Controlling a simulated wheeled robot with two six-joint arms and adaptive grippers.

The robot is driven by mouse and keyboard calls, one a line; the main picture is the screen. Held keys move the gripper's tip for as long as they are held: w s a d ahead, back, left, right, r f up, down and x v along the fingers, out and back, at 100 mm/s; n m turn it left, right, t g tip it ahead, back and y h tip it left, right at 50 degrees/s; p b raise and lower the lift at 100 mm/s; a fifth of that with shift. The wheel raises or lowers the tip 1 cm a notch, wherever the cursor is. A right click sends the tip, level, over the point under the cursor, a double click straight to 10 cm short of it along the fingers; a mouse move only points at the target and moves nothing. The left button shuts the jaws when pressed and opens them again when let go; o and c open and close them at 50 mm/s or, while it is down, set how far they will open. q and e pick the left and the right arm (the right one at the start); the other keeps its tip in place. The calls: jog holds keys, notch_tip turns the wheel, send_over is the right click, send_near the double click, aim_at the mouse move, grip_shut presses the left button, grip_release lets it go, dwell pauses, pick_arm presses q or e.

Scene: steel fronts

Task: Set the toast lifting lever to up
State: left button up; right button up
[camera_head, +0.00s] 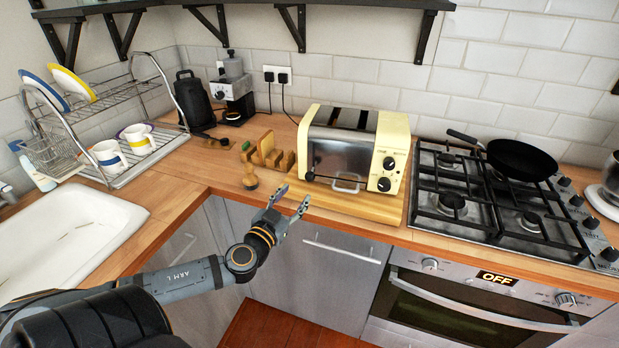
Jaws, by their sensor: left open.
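The cream and steel toaster (341,155) stands on a wooden board on the counter, with dark slots on top. A small dark piece (309,176) sits low at the left end of its front and looks like the lifting lever; it is too small to tell its position for sure. A wire handle (347,184) and round dials (389,163) are also on the front. My left gripper (293,197) is open and empty, in front of and left of the toaster, apart from it. My right gripper is not in view.
A wooden block (267,155) and a wooden-handled tool (249,176) stand left of the toaster. The gas hob (490,206) with a black pan (521,159) is on the right. The sink (70,235) and dish rack (120,165) are on the left.

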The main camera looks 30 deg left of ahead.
aim_at(307, 179)
pick_arm(q)
jog(key=w, duration=0.3)
jog(key=w+b, duration=0.1)
jog(key=shift+w+a, duration=0.35)
jog(key=w, duration=0.1)
jog(key=w+p, duration=0.2)
jog(key=w, duration=0.1)
jog(key=shift+w+a+r, duration=0.1)
jog(key=shift+a+r, duration=0.1)
jog(key=shift+a, duration=0.1)
jog(key=shift+w+f, duration=0.25)
jog(key=shift+w, duration=0.4)
grip_shut()
